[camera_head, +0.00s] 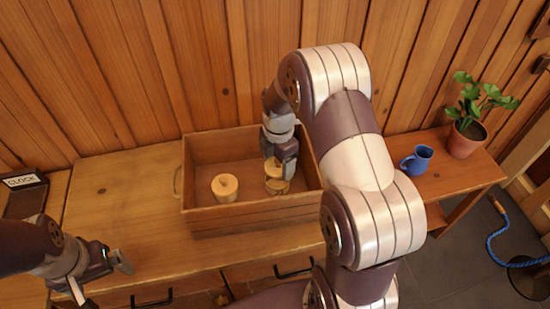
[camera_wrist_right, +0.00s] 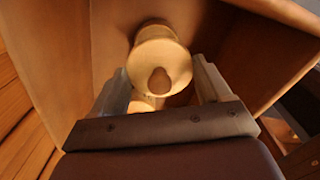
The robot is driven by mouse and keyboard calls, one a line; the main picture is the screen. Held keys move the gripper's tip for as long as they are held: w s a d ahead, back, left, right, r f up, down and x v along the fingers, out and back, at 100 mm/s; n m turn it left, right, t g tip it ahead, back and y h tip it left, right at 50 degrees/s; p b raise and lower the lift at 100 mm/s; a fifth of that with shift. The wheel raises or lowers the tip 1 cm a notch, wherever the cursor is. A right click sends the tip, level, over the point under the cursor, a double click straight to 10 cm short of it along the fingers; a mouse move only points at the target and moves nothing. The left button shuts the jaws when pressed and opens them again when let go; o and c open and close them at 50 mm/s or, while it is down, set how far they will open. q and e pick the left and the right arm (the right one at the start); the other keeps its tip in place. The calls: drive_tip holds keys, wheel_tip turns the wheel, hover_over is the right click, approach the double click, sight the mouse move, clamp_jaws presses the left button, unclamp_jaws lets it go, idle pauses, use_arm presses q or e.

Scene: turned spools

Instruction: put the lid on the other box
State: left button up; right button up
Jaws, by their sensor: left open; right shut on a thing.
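Two small pale turned round pieces are inside the wooden crate (camera_head: 250,219). The left one (camera_head: 225,189) stands on the crate floor, with a small knob-like top, apart from my grippers. The right one is a round box (camera_head: 277,187), partly hidden by my right gripper (camera_head: 279,162). My right gripper reaches down into the crate and is shut on a pale lid (camera_head: 271,164) at this box. In the right wrist view, the round lid with its knob (camera_wrist_right: 159,79) shows between the fingers. I cannot tell whether the lid touches the box. My left gripper (camera_head: 103,281) is open and empty over the table's front left.
The crate's walls surround both pieces. A blue mug (camera_head: 417,160) and a potted plant (camera_head: 466,135) stand on a bench at right. A plank wall rises behind.

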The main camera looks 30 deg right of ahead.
drive_tip(key=shift+w+f+b, duration=0.2)
drive_tip(key=shift+f+b, duration=0.25)
drive_tip(key=shift+f, duration=0.2)
drive_tip(key=shift+w+f+b, duration=0.2)
drive_tip(key=shift+f+b, duration=0.25)
drive_tip(key=shift+f, duration=0.15)
drive_tip(key=shift+s+f+b, duration=0.2)
drive_tip(key=shift+f+b, duration=0.85)
drive_tip(key=shift+b, duration=0.15)
drive_tip(key=shift+w+f, duration=0.15)
drive_tip(key=shift+f, duration=0.1)
drive_tip(key=shift+r+p, duration=0.1)
drive_tip(key=shift+p, duration=0.25)
